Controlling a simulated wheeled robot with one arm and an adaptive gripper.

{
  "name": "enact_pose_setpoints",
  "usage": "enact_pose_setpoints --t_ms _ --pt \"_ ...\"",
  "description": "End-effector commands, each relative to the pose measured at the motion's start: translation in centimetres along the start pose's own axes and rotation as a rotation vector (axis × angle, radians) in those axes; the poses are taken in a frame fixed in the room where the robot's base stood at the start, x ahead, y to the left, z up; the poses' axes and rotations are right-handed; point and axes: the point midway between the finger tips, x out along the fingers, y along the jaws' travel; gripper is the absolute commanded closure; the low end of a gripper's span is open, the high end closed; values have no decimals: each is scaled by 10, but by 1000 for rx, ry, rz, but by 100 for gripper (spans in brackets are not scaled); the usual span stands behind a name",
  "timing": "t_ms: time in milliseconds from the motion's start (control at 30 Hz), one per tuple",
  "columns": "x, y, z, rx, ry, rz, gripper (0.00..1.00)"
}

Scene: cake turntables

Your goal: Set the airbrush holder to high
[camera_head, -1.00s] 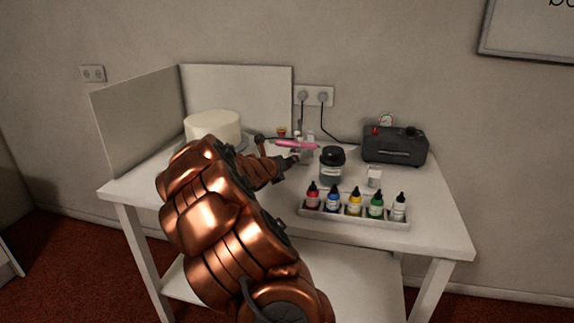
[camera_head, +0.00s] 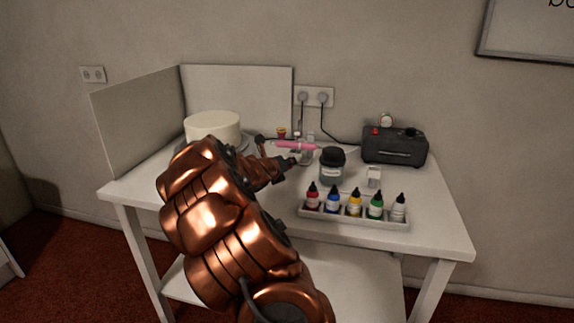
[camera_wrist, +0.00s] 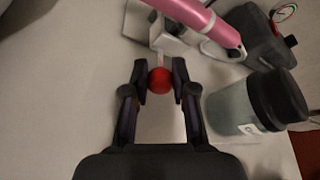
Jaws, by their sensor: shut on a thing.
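The pink airbrush (camera_head: 296,145) rests nearly level in its holder at the back middle of the table. It also shows in the wrist view (camera_wrist: 205,18), with the white holder (camera_wrist: 148,22) below and left of it. A red ball knob (camera_wrist: 160,80) on the holder's side sits between my fingertips. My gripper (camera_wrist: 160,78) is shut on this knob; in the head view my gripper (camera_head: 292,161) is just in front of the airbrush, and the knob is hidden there. The holder's height setting cannot be read.
A dark-lidded jar (camera_head: 332,167) stands close right of my gripper. A tray (camera_head: 353,219) of several colour bottles lies in front of it. A black compressor (camera_head: 395,147) is at the back right. A white cake (camera_head: 213,128) stands at the left behind my arm.

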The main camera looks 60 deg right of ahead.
Motion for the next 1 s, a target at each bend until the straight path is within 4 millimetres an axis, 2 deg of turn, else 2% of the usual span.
enact_pose_setpoints --t_ms 367,1000 --pt "-2 -3 5 0 0 0 100" --pt "-15 -27 37 1 -2 -1 100"
